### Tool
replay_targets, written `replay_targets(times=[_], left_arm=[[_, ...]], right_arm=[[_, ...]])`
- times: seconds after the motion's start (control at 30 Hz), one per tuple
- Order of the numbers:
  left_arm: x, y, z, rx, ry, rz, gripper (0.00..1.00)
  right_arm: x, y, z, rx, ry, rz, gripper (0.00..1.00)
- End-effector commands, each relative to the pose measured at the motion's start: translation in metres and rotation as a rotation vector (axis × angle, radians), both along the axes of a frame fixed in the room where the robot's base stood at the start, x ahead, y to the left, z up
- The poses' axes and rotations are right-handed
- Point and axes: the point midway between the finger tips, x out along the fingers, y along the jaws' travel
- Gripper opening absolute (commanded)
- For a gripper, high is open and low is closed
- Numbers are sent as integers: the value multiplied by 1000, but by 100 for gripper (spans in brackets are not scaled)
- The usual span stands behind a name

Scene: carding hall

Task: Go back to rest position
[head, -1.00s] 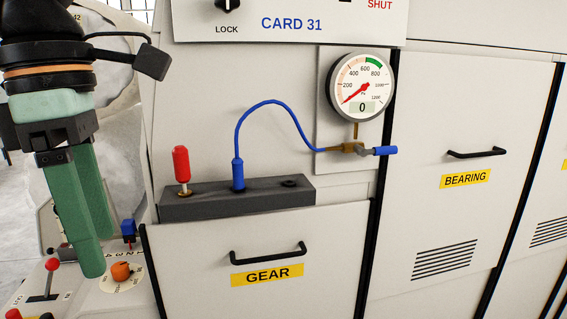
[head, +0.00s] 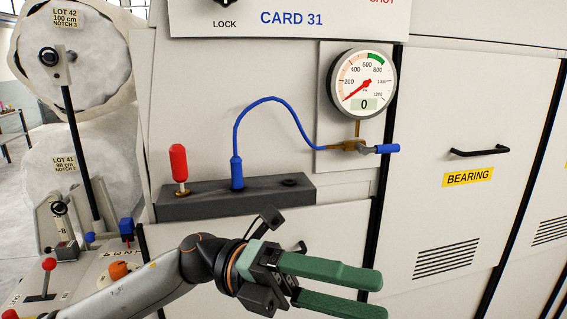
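My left gripper (head: 377,297) shows at the bottom centre of the head view. Its arm comes in from the lower left. Its two green fingers point right, with a gap between them and nothing in it, so it is open. It is in front of the GEAR door (head: 200,240) and hides most of that door's label and handle. My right gripper is not in view.
A dark block (head: 215,206) holds a red-handled plug (head: 179,165) and a blue plug (head: 237,172) with a blue hose. A gauge (head: 362,84) reads 0 above a blue-handled valve (head: 386,148). Levers and an orange knob (head: 119,270) are at lower left. The BEARING door (head: 470,120) is shut.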

Motion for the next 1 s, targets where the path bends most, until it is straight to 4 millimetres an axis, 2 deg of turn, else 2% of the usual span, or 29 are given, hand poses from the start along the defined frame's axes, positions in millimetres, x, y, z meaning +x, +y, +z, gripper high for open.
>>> replay_targets(times=[0.17, 0.27, 0.37, 0.47, 0.57, 0.6, 0.77, 0.87, 0.9, 0.97, 1.0], left_arm=[[36, 0, -9, -169, 331, 154, 71], [61, 7, -22, -245, 518, 254, 71], [88, 19, -45, -308, 710, 361, 71], [112, 36, -78, -359, 906, 475, 71], [131, 56, -121, -395, 1106, 596, 71], [137, 65, -141, -407, 1187, 645, 71], [142, 105, -233, -430, 1509, 854, 71], [129, 133, -298, -427, 1712, 992, 71], [119, 144, -324, -422, 1792, 1049, 71], [101, 161, -362, -412, 1912, 1134, 71], [86, 172, -387, -401, 1987, 1192, 71]], right_arm=[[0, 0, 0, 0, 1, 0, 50], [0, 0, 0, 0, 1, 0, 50], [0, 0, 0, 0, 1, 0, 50], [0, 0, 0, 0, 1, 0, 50], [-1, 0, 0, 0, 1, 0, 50], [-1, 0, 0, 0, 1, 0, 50], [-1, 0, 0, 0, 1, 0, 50], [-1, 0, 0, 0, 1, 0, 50], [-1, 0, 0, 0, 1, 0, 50], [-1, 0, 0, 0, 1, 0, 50], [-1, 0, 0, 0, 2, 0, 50]])
